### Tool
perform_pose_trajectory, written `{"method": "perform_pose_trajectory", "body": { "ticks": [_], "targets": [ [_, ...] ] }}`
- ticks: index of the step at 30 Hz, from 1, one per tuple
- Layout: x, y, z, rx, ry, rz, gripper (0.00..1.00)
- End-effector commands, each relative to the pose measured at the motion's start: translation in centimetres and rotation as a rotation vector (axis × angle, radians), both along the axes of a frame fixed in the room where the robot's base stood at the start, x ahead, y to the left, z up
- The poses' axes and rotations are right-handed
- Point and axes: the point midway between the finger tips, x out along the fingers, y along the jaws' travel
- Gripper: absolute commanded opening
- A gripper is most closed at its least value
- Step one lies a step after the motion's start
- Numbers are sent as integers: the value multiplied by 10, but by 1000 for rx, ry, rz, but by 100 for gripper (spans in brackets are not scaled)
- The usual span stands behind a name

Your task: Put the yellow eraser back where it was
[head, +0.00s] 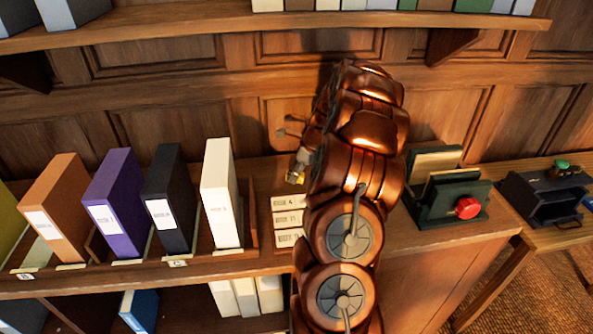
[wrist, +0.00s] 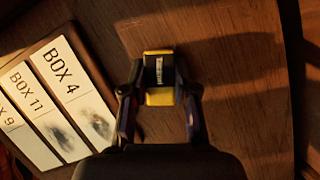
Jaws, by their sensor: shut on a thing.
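The yellow eraser (wrist: 159,97) has a dark sleeve with a small pale label around its middle. My gripper (wrist: 160,92) is shut on it, one finger on each side, in the wrist view. The eraser is over bare brown wood, to the right of the label cards. In the head view a bit of yellow (head: 294,178) shows at my gripper (head: 297,172), behind the white cards; my copper arm hides much of that area. I cannot tell whether the eraser touches the wood.
White cards marked BOX (wrist: 72,82) lie in a dark holder left of the eraser. Upright box files, including a white one (head: 221,195), stand farther left. A green holder (head: 446,200) with a red round object (head: 467,207) stands right of my arm. A dark tray (head: 545,197) is farther right.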

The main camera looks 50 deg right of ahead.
Motion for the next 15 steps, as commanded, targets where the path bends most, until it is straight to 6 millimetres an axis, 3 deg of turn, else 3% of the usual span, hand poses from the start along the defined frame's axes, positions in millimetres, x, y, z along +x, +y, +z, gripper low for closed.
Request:
{"method": "perform_pose_trajectory", "body": {
  "ticks": [9,10,15],
  "targets": [
    [0,0,-3,0,0,0,0],
    [0,0,-2,0,0,0,31],
    [0,0,-2,0,0,0,49]
  ]
}}
